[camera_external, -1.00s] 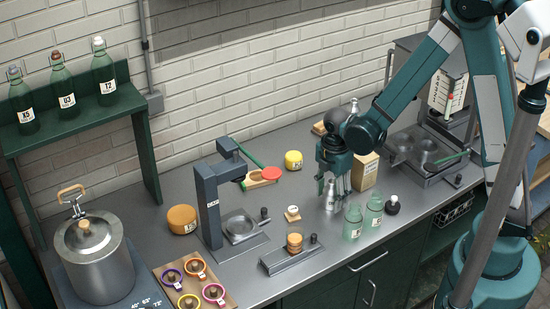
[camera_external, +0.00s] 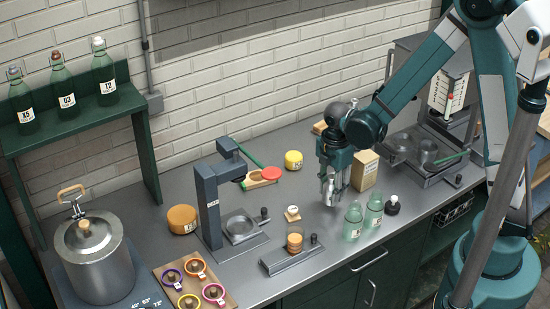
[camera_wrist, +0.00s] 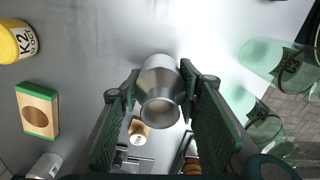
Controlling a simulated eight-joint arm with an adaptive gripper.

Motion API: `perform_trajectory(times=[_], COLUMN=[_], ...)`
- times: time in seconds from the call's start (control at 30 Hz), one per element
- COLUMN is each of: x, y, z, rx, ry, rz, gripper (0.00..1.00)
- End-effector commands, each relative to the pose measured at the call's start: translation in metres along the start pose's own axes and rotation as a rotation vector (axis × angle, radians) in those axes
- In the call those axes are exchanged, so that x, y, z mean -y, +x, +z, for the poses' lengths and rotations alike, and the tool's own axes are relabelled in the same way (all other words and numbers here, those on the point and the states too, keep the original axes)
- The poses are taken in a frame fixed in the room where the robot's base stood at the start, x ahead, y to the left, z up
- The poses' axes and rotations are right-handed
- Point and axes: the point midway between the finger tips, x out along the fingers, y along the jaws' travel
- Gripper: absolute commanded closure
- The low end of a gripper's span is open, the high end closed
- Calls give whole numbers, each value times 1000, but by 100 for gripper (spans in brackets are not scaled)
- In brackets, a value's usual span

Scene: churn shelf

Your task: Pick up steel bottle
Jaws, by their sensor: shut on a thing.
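The steel bottle (camera_external: 328,190) is a small shiny silver bottle with a narrow neck. My gripper (camera_external: 334,182) is shut on it, with fingers on both sides, above the counter behind the two green glass bottles. In the wrist view the steel bottle (camera_wrist: 160,88) sits between the green padded fingers of my gripper (camera_wrist: 162,100), its mouth toward the camera. The fingers hide part of the bottle in the external view.
A cardboard box (camera_external: 365,170) stands just behind right. A yellow jar (camera_external: 293,160) is at back left. The counter between has free room.

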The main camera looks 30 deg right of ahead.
Motion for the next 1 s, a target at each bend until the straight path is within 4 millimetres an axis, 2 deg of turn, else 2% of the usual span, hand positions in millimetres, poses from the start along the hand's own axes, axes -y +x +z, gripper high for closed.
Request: perform_trajectory(times=[0.6,1.0], x=[0,0], y=[-67,-79], z=[0,0], rx=[0,0], ry=[0,0], rz=[0,0], gripper=[83,83])
